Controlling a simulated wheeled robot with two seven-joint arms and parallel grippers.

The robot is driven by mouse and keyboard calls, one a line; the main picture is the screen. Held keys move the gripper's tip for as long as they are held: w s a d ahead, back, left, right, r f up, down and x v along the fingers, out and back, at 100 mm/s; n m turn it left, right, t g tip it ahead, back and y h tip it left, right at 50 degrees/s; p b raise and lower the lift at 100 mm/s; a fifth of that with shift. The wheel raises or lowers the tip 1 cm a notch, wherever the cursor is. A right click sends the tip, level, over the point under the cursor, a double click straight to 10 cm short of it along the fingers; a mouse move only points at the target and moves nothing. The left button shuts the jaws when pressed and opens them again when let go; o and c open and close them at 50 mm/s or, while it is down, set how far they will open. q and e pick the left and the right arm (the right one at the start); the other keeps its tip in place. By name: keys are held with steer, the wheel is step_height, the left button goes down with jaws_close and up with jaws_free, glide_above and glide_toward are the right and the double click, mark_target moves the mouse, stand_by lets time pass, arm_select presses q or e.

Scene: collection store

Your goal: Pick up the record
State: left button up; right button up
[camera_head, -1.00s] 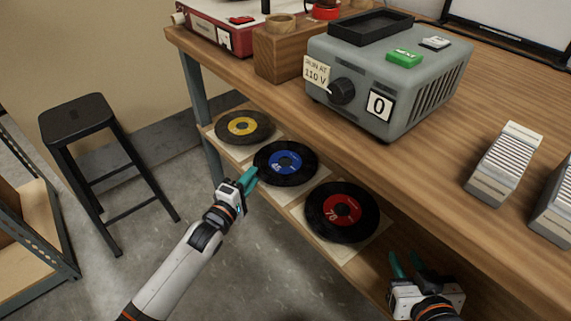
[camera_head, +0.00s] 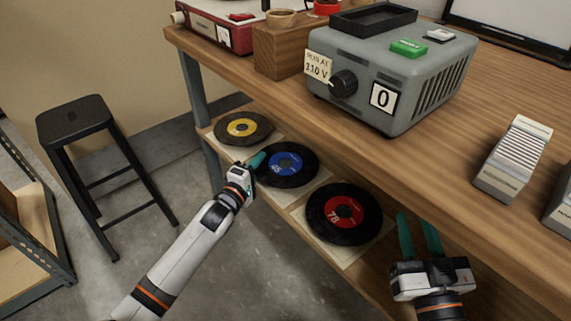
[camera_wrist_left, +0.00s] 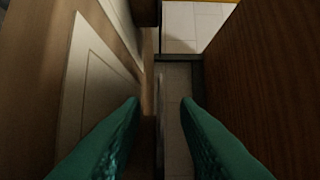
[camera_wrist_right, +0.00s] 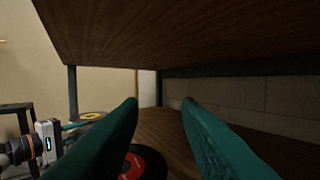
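Three black records lie on pale sleeves on the lower shelf: one with a yellow label (camera_head: 243,128) at the back, one with a blue label marked 45 (camera_head: 287,167) in the middle, and one with a red label marked 78 (camera_head: 343,213) nearest. My left gripper (camera_head: 259,160) is at the left edge of the blue-label record. Its fingers stand apart in the left wrist view (camera_wrist_left: 160,100), with a thin edge between them; I cannot tell whether they touch it. My right gripper (camera_head: 415,218) is open and empty, right of the red-label record, which also shows in the right wrist view (camera_wrist_right: 146,163).
The tabletop (camera_head: 450,150) overhangs the lower shelf. On it stand a grey box with a dial (camera_head: 390,75), a wooden block (camera_head: 283,52), a red device (camera_head: 210,22) and a ribbed grey object (camera_head: 513,158). A black stool (camera_head: 75,115) stands at left; floor is clear between.

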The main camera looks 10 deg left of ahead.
arm_select(q)
steer(key=shift+c, duration=0.3)
jaws_close()
steer(key=shift+r, duration=0.1)
